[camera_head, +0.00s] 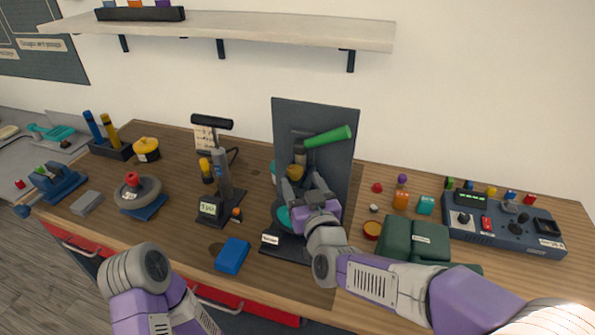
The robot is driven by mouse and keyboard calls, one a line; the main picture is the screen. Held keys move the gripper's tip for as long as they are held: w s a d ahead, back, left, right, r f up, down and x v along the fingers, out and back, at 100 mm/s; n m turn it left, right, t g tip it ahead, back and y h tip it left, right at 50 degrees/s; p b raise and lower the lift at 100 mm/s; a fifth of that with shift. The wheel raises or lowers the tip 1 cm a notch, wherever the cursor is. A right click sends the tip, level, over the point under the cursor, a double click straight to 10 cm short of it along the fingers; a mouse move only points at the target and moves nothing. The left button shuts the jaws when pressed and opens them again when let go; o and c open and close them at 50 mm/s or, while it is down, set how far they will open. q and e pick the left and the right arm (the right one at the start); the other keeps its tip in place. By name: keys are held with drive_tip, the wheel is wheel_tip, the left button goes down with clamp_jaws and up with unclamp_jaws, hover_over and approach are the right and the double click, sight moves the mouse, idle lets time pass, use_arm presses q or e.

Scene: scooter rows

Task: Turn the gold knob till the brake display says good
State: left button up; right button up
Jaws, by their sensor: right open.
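The brake stand (345,180) is a dark upright panel on a dark base at the middle of the bench, with a green lever (328,137) at its top. A small gold knob (299,160) shows on the panel below the lever, partly hidden. My right gripper (301,181) is open in front of the panel, its fingers pointing up toward the gold knob. I cannot tell whether they touch it. A teal round part (284,214) shows behind the gripper. I see no readable brake display on the stand; the gripper covers part of it. My left arm shows at the lower left, its gripper out of view.
Left of the stand are a pump (222,178) with a small display, a blue block (232,255) and a grey wheel (138,191). To the right are a dark green case (413,240) and a control box (500,225) with a green-lit screen. A shelf (250,27) hangs above.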

sight(293, 174)
drive_tip(key=shift+x, duration=2.15)
drive_tip(key=c, duration=1.1)
drive_tip(key=shift+o, duration=0.2)
drive_tip(key=m+h+p, duration=0.1)
drive_tip(key=h+p, duration=0.1)
drive_tip(key=m+h+p, duration=0.1)
drive_tip(key=h, duration=0.1)
drive_tip(key=m+h+p, duration=0.2)
drive_tip(key=shift+a+r+t+p, duration=0.1)
drive_tip(key=shift+a+t+p, duration=0.2)
drive_tip(key=shift+a, duration=0.1)
drive_tip(key=shift+a+m+h+p, duration=0.1)
drive_tip(key=shift+m+h+p, duration=1.2)
drive_tip(key=shift+h, duration=0.7)
